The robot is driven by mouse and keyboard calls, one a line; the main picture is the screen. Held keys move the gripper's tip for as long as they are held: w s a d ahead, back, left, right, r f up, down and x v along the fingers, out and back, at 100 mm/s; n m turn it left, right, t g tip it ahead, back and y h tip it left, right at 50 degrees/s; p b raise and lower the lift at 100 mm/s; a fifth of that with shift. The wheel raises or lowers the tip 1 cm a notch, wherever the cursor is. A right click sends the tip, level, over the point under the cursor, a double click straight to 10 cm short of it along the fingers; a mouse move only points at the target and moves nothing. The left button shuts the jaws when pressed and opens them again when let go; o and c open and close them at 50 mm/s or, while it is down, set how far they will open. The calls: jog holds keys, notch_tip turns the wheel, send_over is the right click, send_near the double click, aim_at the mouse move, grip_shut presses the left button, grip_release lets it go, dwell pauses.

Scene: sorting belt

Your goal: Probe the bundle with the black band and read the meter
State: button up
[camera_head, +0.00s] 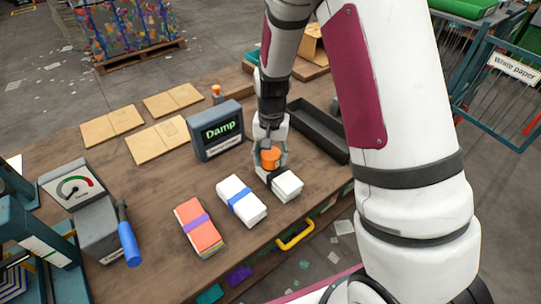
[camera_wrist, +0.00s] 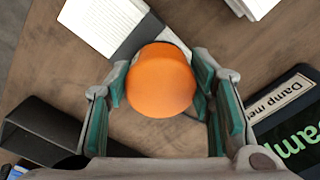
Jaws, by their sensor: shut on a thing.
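My gripper (camera_head: 270,160) is shut on the orange probe handle (camera_head: 270,158), which also fills the middle of the wrist view (camera_wrist: 160,80). The white bundle with the black band (camera_head: 287,187) lies just below the gripper on the table; its black band (camera_wrist: 138,38) shows beside the handle in the wrist view. The probe tip is hidden under the handle, so I cannot tell whether it touches the bundle. The damp meter (camera_head: 217,130) stands to the left of the gripper, and its screen shows "Damp" in green letters.
A white bundle with a blue band (camera_head: 233,190) and an orange bundle with a purple band (camera_head: 197,222) lie to the left. A black tray (camera_head: 318,131) lies behind right. Cardboard sheets (camera_head: 157,141) lie left of the meter. A dial scale (camera_head: 75,187) stands far left.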

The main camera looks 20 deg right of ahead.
jog(key=shift+r+p, duration=1.85)
jog(key=shift+r, duration=2.1)
jog(key=shift+w, duration=0.1)
